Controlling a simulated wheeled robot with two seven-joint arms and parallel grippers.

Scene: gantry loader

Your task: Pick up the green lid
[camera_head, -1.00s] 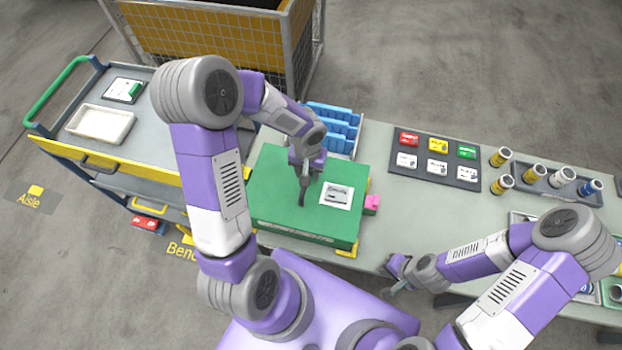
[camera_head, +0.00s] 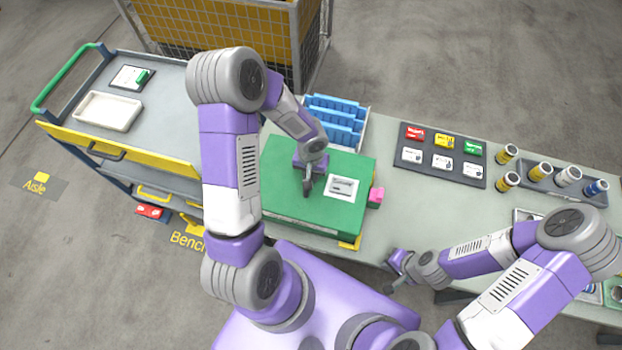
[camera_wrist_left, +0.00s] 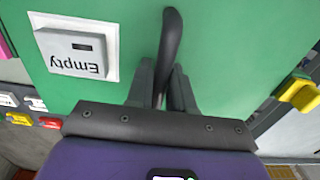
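The green lid (camera_head: 275,180) is a wide flat panel on the bench with a white card reading "Empty" (camera_head: 342,187) on top. A dark upright handle (camera_wrist_left: 172,38) stands on it in the left wrist view. My left gripper (camera_head: 307,187) reaches down over the lid; in the left wrist view its fingers (camera_wrist_left: 162,85) close in on both sides of the handle and appear shut on it. The contact is partly hidden. The lid looks level and seated. My right gripper (camera_head: 392,288) is low at the bench's front edge, too small to read.
Blue bins (camera_head: 335,120) stand behind the lid and a pink piece (camera_head: 376,197) is at its right. A dark board of labelled blocks (camera_head: 443,155) and several cans (camera_head: 540,173) lie further right. A cart (camera_head: 180,125) with a white tray (camera_head: 107,111) is at left.

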